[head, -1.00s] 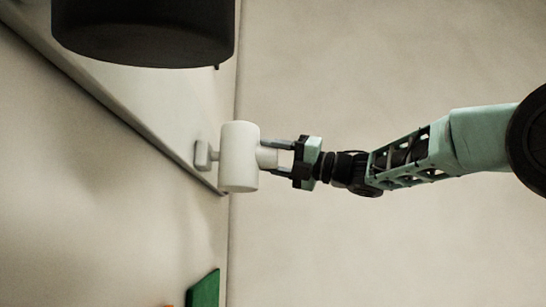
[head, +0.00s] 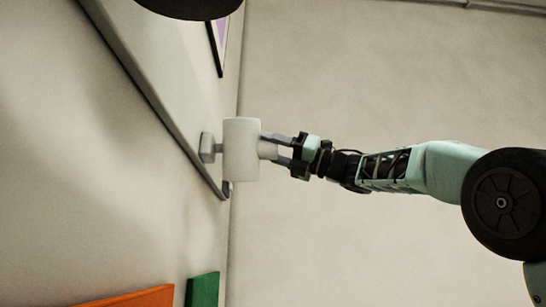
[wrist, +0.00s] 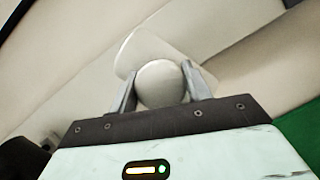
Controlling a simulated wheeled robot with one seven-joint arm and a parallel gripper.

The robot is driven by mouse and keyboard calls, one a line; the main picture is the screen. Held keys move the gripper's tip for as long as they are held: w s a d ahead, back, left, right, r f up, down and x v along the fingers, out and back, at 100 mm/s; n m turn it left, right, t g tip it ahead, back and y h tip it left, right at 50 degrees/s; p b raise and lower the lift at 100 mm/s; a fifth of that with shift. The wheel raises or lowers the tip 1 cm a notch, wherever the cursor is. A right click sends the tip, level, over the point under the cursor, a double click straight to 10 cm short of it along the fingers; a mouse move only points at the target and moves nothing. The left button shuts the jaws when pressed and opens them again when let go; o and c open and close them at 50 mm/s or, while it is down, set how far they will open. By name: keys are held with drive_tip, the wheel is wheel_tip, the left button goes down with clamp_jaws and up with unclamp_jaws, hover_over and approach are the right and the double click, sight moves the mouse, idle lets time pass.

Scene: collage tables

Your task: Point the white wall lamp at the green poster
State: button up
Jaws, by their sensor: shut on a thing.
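The white wall lamp (head: 241,165) is a short white cylinder on a small grey wall mount (head: 207,147), near the middle of the head view. A round stub (head: 266,149) sticks out of its right side. My gripper (head: 273,149) is shut on this stub. In the wrist view the stub's round white end (wrist: 162,84) sits between both fingers, with the lamp's pale body (wrist: 143,46) behind it. The green poster (head: 203,290) shows at the bottom of the head view, below the lamp. A green surface (wrist: 302,137) shows at the wrist view's right edge.
An orange panel (head: 140,298) lies left of the green poster. A dark-framed purple picture (head: 218,42) is above the lamp. A black rounded object (head: 190,6) is at the top edge. A dark-edged pale board (head: 150,75) runs down to the lamp.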

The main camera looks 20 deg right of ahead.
drive_tip(key=o, duration=1.4)
drive_tip(key=shift+b+v, duration=3.9)
drive_tip(key=shift+v, duration=4.85)
